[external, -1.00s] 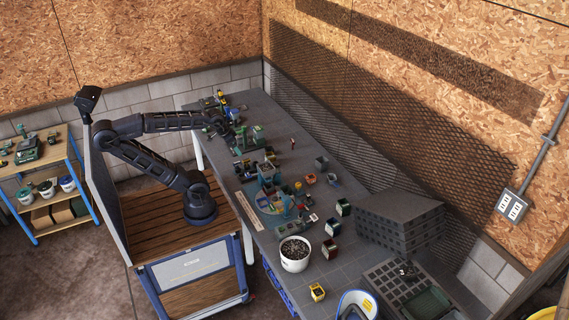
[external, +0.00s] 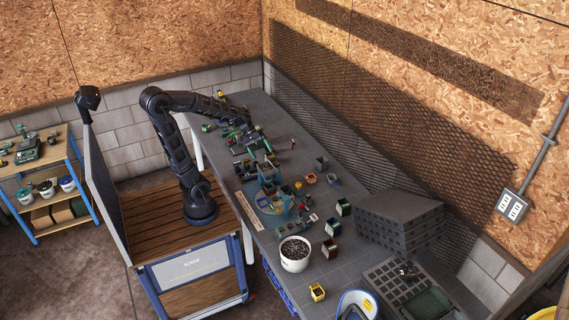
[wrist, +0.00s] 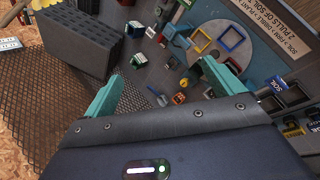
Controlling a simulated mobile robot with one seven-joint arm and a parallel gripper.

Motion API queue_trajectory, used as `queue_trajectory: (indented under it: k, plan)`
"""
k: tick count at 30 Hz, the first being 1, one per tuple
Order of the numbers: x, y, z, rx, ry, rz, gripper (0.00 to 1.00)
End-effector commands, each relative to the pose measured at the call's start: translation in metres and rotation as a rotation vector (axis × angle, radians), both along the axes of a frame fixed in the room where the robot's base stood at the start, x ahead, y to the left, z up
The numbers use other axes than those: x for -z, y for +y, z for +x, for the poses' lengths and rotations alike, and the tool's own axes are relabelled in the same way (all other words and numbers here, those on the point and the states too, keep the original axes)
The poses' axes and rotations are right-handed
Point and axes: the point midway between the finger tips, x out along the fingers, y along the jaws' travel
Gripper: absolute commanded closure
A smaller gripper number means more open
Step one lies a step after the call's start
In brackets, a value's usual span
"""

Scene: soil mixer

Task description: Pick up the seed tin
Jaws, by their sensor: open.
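My gripper (external: 257,139) is over the far half of the grey bench in the external view. In the wrist view its two teal fingers stand wide apart, with nothing held between them (wrist: 163,84). Several small tins and boxes lie on the bench; I cannot tell which is the seed tin.
A white pot of soil (external: 295,254) stands at the bench's near edge. A dark grey crate stack (external: 402,220) is by the mesh wall; it also shows in the wrist view (wrist: 80,40).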

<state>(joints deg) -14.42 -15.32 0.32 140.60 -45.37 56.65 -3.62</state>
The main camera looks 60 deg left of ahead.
Motion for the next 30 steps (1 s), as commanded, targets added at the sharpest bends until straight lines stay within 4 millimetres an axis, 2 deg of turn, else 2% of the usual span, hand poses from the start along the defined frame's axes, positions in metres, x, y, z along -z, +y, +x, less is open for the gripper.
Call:
queue_trajectory:
  k: [8, 14, 20, 24, 30]
  plan:
    - [0.027, 0.029, 0.066, -0.298, 0.099, -0.277, 0.07]
    - [0.052, 0.065, 0.111, -0.529, 0.153, -0.469, 0.07]
    - [0.084, 0.114, 0.151, -0.771, 0.192, -0.652, 0.07]
    - [0.112, 0.156, 0.174, -0.949, 0.211, -0.774, 0.07]
    - [0.161, 0.222, 0.194, -1.211, 0.225, -0.938, 0.07]
